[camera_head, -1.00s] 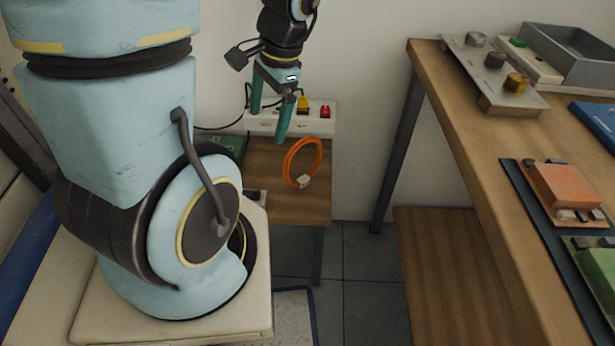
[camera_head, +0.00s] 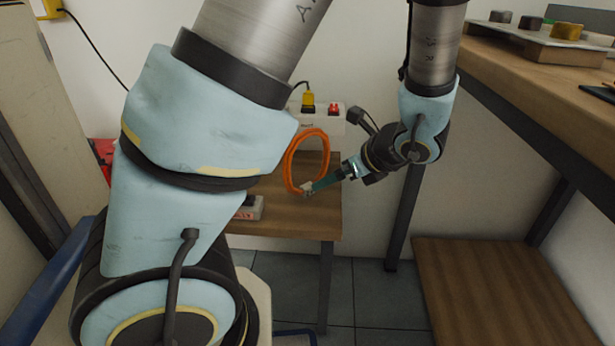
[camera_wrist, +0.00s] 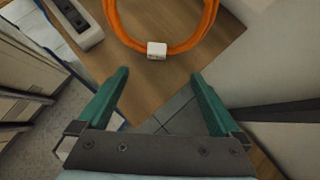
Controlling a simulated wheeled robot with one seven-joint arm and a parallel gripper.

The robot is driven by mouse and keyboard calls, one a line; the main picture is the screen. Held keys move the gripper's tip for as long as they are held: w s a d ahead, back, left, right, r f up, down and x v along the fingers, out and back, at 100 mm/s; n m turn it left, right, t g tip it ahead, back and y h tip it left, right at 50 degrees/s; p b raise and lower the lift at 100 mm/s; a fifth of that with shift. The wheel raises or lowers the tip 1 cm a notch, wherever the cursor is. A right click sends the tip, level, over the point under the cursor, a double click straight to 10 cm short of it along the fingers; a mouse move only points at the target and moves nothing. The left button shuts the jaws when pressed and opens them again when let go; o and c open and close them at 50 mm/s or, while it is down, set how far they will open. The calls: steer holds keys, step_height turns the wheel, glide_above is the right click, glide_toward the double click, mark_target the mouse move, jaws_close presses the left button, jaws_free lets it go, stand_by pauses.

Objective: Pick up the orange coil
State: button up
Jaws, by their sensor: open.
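The orange coil (camera_head: 291,165) stands on edge on the small wooden table against the wall, with a white tag at its lower side. In the wrist view the coil (camera_wrist: 187,45) lies ahead of the fingertips at the top, its upper part cut off by the frame. The white tag (camera_wrist: 157,50) sits near the middle, between the lines of the fingers. My gripper (camera_wrist: 158,75) is open and empty, its two green fingers wide apart and short of the coil. In the head view my gripper (camera_head: 310,187) reaches in from the right, close to the coil's lower right side.
The small wooden table (camera_head: 310,222) also bears a grey socket block (camera_head: 250,208). A white power strip (camera_head: 328,122) with yellow and red plugs is behind the coil. A workbench (camera_head: 520,85) stands on the right, with a low wooden shelf (camera_head: 490,285) beneath.

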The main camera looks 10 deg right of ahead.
mark_target(311, 190)
steer(key=b+x, duration=0.1)
steer(key=x, duration=0.3)
steer(key=shift+a+f, duration=0.1)
steer(key=shift+f, duration=0.05)
steer(key=b+x, duration=0.2)
steer(key=x, duration=0.2)
steer(key=shift+s+a+f+b, duration=0.15)
steer(key=shift+a+f+b, duration=0.1)
steer(key=shift+b, duration=0.05)
steer(key=shift+w+a+f, duration=0.2)
steer(key=shift+w+f, duration=0.05)
steer(key=shift+w, duration=0.05)
jaws_close()
